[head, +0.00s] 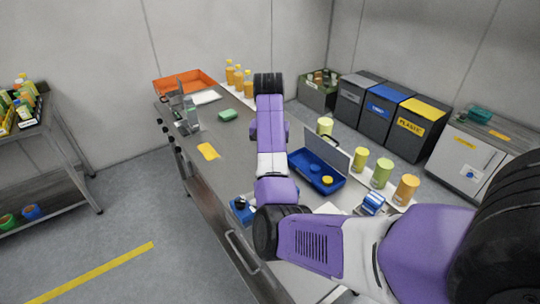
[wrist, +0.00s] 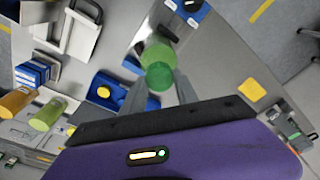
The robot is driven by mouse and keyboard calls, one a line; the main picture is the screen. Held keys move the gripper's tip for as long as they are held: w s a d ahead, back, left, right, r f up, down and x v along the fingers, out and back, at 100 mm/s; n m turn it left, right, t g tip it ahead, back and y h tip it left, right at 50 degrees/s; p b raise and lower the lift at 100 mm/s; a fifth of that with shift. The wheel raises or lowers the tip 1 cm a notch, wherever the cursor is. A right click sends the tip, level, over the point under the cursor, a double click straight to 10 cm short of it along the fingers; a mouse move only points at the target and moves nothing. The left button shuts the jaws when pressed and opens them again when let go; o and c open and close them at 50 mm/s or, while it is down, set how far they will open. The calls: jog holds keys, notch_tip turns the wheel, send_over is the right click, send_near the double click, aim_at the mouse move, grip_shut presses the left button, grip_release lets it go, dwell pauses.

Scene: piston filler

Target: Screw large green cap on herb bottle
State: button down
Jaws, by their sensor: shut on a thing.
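In the wrist view my gripper (wrist: 159,90) has its two grey fingers around a dark green round cap (wrist: 159,76) and is shut on it. A lighter green body, which looks like the herb bottle (wrist: 158,52), shows just beyond the cap, and the two overlap in the picture. I cannot tell whether the cap sits on it or whether a gap is left. In the head view my arm hides the gripper, the cap and this bottle.
A blue fixture (head: 241,213) is near the front edge. A yellow cloth (head: 208,151) lies left.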

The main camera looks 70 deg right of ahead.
jog(key=m, duration=0.6)
jog(key=shift+m+g, duration=0.4)
jog(key=m, duration=0.6)
jog(key=shift+g+y, duration=0.3)
jog(key=c, duration=0.9)
grip_release()
jog(key=shift+o, duration=0.2)
jog(key=shift+r, duration=3.45)
jog(key=shift+d, duration=0.1)
